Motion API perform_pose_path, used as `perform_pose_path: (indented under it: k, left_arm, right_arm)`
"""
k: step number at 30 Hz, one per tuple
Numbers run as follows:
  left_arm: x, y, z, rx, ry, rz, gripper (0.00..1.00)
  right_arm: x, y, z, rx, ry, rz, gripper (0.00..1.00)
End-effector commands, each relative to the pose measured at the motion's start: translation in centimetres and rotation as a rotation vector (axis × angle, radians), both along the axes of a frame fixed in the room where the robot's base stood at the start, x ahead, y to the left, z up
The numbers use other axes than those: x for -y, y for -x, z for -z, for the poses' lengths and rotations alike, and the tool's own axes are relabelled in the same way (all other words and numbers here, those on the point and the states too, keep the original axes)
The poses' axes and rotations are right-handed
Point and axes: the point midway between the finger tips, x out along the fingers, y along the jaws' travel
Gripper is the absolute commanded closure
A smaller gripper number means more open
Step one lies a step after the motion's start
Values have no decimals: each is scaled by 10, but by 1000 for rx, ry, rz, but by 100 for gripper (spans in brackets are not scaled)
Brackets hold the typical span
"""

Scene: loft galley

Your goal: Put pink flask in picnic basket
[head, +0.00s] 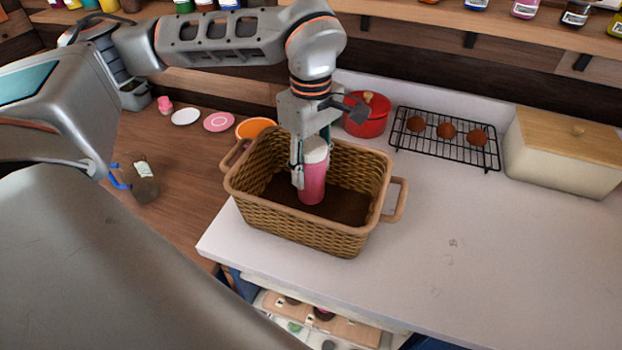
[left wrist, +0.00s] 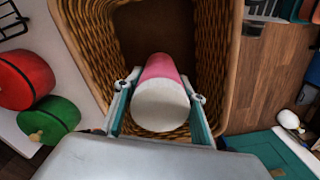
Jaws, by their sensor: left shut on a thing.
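The pink flask (head: 312,182) with a white lid is upright inside the opening of the wicker picnic basket (head: 290,226). My left gripper (head: 312,160) comes down from above and is shut on the flask near its lid. In the left wrist view the flask (left wrist: 160,68) shows between the two fingers (left wrist: 160,100), with the basket's woven walls (left wrist: 212,50) around it. I cannot tell whether the flask's base touches the basket floor. The rest of the basket looks empty. My right gripper is not in view.
The basket stands on a white counter (head: 480,260), clear at front right. A red pot (head: 368,118), a black rack (head: 445,138) with brown round items and a cream bread box (head: 562,155) stand behind. An orange dish (head: 255,128) and small plates lie left on wood.

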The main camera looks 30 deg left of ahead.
Motion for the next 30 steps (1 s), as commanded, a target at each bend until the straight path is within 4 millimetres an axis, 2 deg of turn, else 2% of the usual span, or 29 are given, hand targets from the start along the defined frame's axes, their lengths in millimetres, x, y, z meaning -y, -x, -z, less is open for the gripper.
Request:
perform_pose_path:
  k: [5,7,12,17,24,25,26,27,30]
  left_arm:
    - [0,1,12,-2,0,1,87]
    - [0,0,21,1,0,1,87]
    - [0,0,41,0,0,1,87]
    - [0,0,40,1,0,1,87]
    - [0,0,43,1,0,1,87]
    - [0,0,43,0,0,1,57]
    - [0,0,43,0,0,1,50]
    - [0,0,42,0,0,1,43]
    - [0,0,42,0,0,1,43]
  right_arm:
    - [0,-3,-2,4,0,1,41]
    - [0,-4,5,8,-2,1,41]
    - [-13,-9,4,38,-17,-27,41]
    - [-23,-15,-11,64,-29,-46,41]
    - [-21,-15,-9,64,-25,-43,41]
    - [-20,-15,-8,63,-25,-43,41]
    - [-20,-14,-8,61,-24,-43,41]
    - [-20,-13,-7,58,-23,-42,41]
    - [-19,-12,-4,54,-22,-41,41]
